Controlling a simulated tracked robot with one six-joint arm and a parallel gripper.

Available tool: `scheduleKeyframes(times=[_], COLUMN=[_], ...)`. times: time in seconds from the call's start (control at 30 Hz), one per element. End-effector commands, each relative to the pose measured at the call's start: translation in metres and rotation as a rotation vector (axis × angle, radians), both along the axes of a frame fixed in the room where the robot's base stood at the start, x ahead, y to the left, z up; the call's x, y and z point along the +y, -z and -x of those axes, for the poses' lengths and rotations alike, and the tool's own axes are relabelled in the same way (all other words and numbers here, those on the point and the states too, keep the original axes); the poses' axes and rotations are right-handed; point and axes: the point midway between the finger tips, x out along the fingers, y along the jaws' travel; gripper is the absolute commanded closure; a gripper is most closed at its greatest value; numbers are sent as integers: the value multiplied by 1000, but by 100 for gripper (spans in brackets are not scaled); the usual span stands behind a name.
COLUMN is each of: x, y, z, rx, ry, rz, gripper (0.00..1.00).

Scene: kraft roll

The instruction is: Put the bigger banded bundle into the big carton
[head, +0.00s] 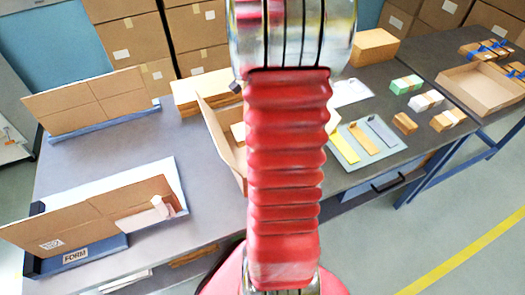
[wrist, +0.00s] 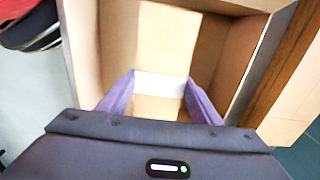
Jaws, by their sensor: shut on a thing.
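My gripper (wrist: 160,88) shows in the wrist view with its two purple fingers closed on a kraft bundle with a white band (wrist: 160,80). The bundle is over or inside an open kraft carton (wrist: 226,70); how deep it is, I cannot tell. In the head view, my arm hides the gripper and much of the open carton (head: 212,125), whose raised left side shows. A light kraft piece (head: 238,132) shows at that carton beside my arm; I cannot tell if it is the held bundle.
An open shallow carton (head: 482,88) stands on the right table. Cardboard panels (head: 90,103) stand at left.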

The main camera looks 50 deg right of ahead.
Motion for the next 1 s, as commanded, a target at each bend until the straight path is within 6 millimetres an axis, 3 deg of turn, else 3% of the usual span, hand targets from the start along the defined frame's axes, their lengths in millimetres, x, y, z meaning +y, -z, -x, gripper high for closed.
scheduleKeyframes(times=[0.23,0.6,1.0], x=[-1,-1,-1], y=[7,59,64], z=[1,1,1], rx=[0,1,0], ry=[2,3,4], rz=[0,-1,0], gripper=[69,69,69])
